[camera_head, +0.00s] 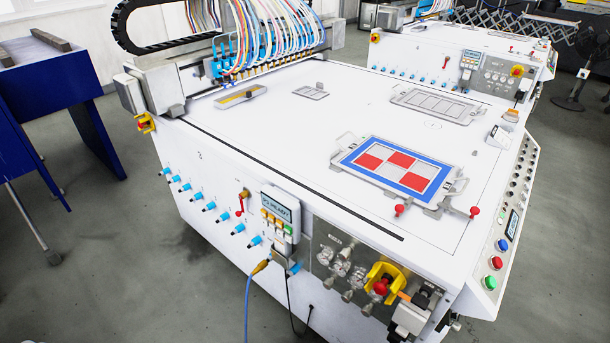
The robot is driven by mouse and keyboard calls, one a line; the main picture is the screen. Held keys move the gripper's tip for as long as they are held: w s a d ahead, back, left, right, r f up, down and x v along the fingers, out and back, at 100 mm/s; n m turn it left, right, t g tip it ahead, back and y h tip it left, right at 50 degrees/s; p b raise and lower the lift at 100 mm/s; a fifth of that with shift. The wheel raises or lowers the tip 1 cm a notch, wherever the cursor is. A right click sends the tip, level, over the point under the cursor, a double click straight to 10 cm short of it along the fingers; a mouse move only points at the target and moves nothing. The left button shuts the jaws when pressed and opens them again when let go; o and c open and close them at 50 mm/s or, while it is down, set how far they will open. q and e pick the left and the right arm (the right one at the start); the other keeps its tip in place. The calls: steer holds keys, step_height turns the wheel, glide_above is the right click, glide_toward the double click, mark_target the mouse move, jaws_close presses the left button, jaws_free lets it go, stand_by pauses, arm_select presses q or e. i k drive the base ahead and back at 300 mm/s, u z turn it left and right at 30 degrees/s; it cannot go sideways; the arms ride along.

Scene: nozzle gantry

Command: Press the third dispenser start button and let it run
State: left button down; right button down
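The white gantry machine (300,150) fills the middle of the view. A small grey control box (281,202) is mounted on its front side. Its display shows dark text that seems to end in "READY"; I cannot read it surely. Below the display is a short row of yellow buttons (271,217) and a green button (288,229). The labels are too small to read, so I cannot tell which is the third dispenser's start button. A row of blue fittings (208,206) runs along the front, left of the box. Neither gripper is in view.
A yellow-guarded red knob (381,285) and metal valves (342,265) lie right of the box. A blue cable (248,298) hangs below. A red-and-blue framed plate (398,170) lies on top. A right-hand panel has a green button (490,283). Grey floor (110,255) is clear at left.

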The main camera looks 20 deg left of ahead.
mark_target(491, 283)
steer(key=u, duration=0.05)
steer(key=k, duration=0.5)
steer(key=u, duration=1.7)
steer(key=i, duration=0.9)
steer(key=z, duration=2.7)
